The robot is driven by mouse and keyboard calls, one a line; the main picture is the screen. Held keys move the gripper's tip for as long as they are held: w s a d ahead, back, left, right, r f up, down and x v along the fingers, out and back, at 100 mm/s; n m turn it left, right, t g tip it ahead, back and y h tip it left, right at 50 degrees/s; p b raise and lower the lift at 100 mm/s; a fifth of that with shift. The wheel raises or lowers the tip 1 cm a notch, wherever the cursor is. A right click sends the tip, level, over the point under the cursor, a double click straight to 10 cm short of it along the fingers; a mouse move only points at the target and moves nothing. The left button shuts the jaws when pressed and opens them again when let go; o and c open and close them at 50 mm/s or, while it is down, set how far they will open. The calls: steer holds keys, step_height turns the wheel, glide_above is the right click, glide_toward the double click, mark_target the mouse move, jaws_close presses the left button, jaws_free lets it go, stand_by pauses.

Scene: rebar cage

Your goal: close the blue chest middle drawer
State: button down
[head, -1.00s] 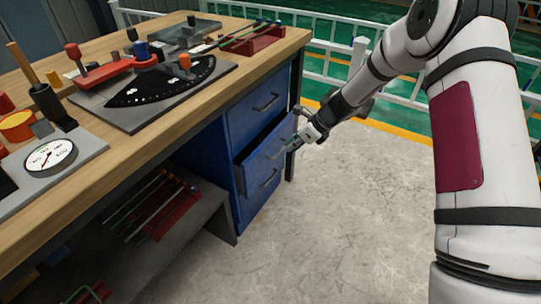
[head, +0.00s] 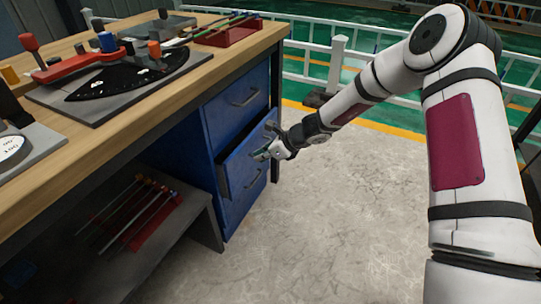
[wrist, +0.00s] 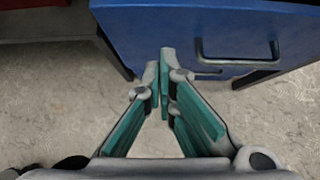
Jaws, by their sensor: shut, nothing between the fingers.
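The blue chest (head: 211,128) stands under the right end of the workbench. Its middle drawer (head: 236,175) is partly open, with a dark gap showing above its front. The top drawer (head: 236,100) looks shut. My gripper (head: 262,156) is at the middle drawer's front, overlapping its upper right part in the head view; I cannot tell if it touches.
The wooden workbench (head: 150,120) overhangs the chest. It carries a dial plate (head: 125,82) and a red tray (head: 228,36). A lower shelf (head: 170,235) with several rods is left of the chest. The pale floor (head: 340,230) to the right is clear, with white railings behind.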

mark_target(239, 152)
steer(key=shift+w+a+f, duration=0.1)
steer(key=shift+w+a, duration=0.3)
steer(key=shift+a, duration=0.25)
steer(key=shift+w+a+f, duration=0.1)
steer(key=shift+w+a, duration=0.25)
steer(key=shift+a, duration=0.35)
steer(key=shift+w+a+f, duration=0.1)
steer(key=shift+w+a, duration=0.3)
steer(key=shift+a, duration=0.25)
steer(key=shift+a, duration=0.1)
steer(key=shift+w+a+p, duration=0.3)
steer(key=shift+w+a, duration=0.05)
steer(key=shift+a, duration=0.2)
steer(key=shift+w+a+p, duration=0.25)
steer(key=shift+w+a, duration=0.05)
steer(key=shift+a, duration=0.25)
